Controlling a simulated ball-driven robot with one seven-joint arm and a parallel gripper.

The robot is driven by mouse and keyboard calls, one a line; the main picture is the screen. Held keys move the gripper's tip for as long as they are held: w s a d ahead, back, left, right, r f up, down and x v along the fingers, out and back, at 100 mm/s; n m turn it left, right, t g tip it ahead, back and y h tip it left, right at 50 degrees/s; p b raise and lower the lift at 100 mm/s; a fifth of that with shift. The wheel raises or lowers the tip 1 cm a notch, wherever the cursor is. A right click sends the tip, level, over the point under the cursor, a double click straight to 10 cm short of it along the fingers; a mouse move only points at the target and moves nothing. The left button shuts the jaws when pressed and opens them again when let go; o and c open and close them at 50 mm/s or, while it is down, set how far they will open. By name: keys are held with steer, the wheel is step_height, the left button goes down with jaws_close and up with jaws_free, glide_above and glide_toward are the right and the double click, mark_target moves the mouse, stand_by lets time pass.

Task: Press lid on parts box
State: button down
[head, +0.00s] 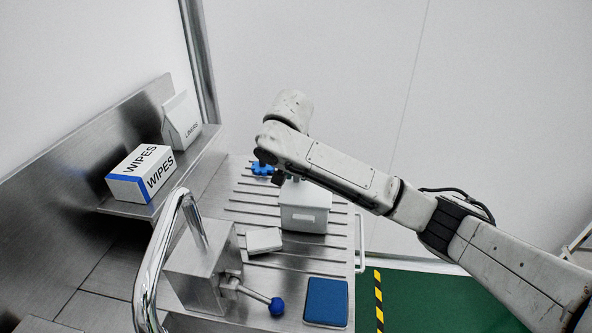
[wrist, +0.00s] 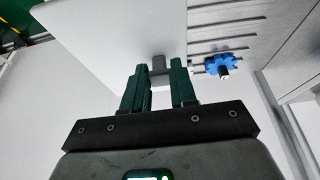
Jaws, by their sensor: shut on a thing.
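The pale grey parts box (head: 304,220) stands on the ribbed metal drainboard, with a label plate on its front. A pale lid (head: 316,197) shows over the box's top, below my gripper; whether it is fully seated I cannot tell. My gripper (wrist: 157,88) has its two dark green fingers around a small grey knob (wrist: 158,65) on the broad white lid surface, which fills much of the wrist view (wrist: 105,40). In the head view my gripper (head: 288,179) is largely hidden behind my own wrist, just above the box.
A blue lobed knob (head: 262,169) lies left behind the box and also shows in the wrist view (wrist: 219,65). A small white block (head: 264,240), blue pad (head: 326,301), blue-ended lever (head: 276,306) and tall tap (head: 150,275) are nearer. A wipes box (head: 127,187) stands left.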

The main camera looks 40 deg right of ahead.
steer(key=c, duration=0.8)
jaws_free()
steer(key=p+v, duration=0.2)
steer(key=v, duration=0.8)
steer(key=shift+s+a+r+p, duration=0.1)
steer(key=shift+a+r+p, duration=0.1)
steer(key=shift+r+p, duration=0.2)
steer(key=shift+f, duration=0.15)
